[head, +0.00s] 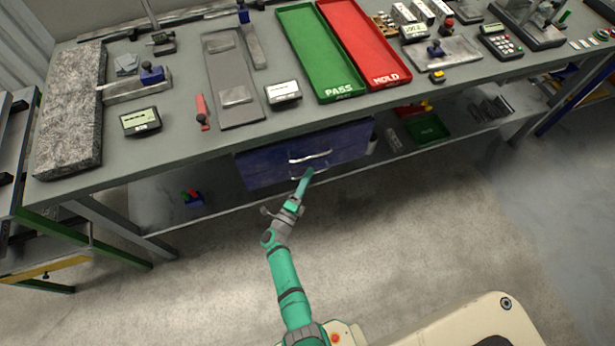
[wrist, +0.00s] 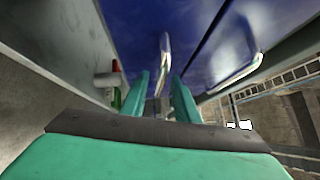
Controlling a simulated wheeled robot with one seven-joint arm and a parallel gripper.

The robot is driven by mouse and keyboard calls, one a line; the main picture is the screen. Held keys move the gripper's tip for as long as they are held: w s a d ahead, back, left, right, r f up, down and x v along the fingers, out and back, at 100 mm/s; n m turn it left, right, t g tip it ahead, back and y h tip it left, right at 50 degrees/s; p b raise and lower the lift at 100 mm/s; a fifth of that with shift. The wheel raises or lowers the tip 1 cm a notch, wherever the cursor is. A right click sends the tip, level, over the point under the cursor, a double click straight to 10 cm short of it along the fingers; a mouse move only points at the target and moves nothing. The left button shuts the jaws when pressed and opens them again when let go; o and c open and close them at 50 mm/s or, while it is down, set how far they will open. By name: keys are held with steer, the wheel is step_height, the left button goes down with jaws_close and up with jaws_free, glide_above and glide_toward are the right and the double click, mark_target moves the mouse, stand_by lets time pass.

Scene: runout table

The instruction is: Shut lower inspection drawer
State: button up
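The blue two-drawer unit (head: 262,168) hangs under the workbench. A bright handle (head: 308,157) crosses its upper part, and a second, lower handle (head: 318,171) is partly hidden by my gripper (head: 306,176). In the wrist view the blue front (wrist: 200,30) fills the top, with a dark seam between two handles. One handle (wrist: 165,55) is ahead between my fingers (wrist: 161,88); the other handle (wrist: 238,72) is to the right. My fingers are apart, with nothing seen clamped. Contact with the handle and how far the lower drawer stands out cannot be told.
The workbench (head: 185,100) overhangs the unit, with a green tray (head: 308,45) and red tray (head: 350,35) on top. A lower shelf (head: 235,202) runs below, with a red, green and blue object (head: 192,198) at left. The floor in front is clear.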

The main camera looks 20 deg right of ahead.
steer(key=v, duration=1)
steer(key=shift+a, duration=0.15)
steer(key=shift+s+f, duration=0.1)
steer(key=s+a+r+n+y, duration=0.4)
steer(key=s+r+n, duration=0.4)
steer(key=s+n, duration=0.1)
steer(key=s+a+r+n+t+y, duration=0.1)
steer(key=s+a+r+n+y, duration=0.3)
steer(key=s+r+n, duration=0.4)
steer(key=s+a+r+n+t+y, duration=0.1)
steer(key=s+a+r+n+y, duration=0.3)
steer(key=s+r+n, duration=0.5)
steer(key=s+n+y, duration=0.2)
steer(key=s+n, duration=0.1)
steer(key=s, duration=0.1)
